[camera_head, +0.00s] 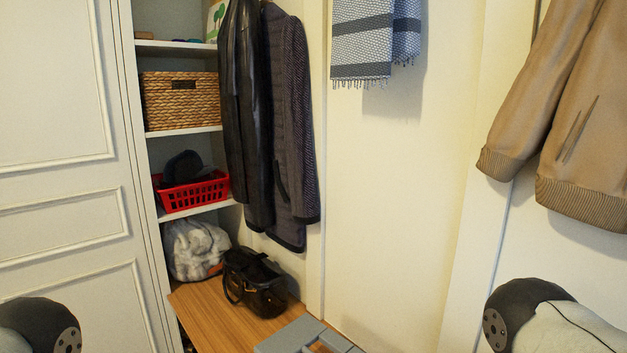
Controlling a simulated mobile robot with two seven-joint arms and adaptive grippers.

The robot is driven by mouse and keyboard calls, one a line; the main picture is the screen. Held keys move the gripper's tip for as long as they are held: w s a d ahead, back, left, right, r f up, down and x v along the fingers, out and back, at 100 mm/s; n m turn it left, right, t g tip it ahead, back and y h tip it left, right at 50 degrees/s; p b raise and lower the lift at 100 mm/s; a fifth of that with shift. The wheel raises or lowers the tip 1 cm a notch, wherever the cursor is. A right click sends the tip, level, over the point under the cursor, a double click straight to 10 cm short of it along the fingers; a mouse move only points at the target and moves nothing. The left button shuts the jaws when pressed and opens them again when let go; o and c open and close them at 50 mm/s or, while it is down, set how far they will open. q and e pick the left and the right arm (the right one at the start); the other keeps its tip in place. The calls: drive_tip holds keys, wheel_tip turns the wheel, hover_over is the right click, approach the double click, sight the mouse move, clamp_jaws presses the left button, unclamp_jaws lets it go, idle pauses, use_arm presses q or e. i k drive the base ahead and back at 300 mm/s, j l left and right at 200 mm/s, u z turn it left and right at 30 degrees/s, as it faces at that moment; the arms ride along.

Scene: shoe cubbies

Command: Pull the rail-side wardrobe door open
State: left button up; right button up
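A white panelled wardrobe door (58,185) fills the left of the head view. It looks shut, and its right edge meets the shelf opening. No handle shows on the visible part, and its top and bottom lie outside the picture. I cannot tell whether it is the rail-side door, as no rail is clearly visible. Neither of my grippers is in view; only dark rounded parts of my arms show at the lower left and lower right corners, apart from each other.
Beside the door, open shelves hold a wicker basket (181,100) and a red basket (194,191). Dark coats (285,130) hang beside them. A black bag (255,282) stands on a wooden bench (215,318). A tan jacket (560,110) hangs at right.

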sight(72, 234)
drive_tip(key=u, duration=1.25)
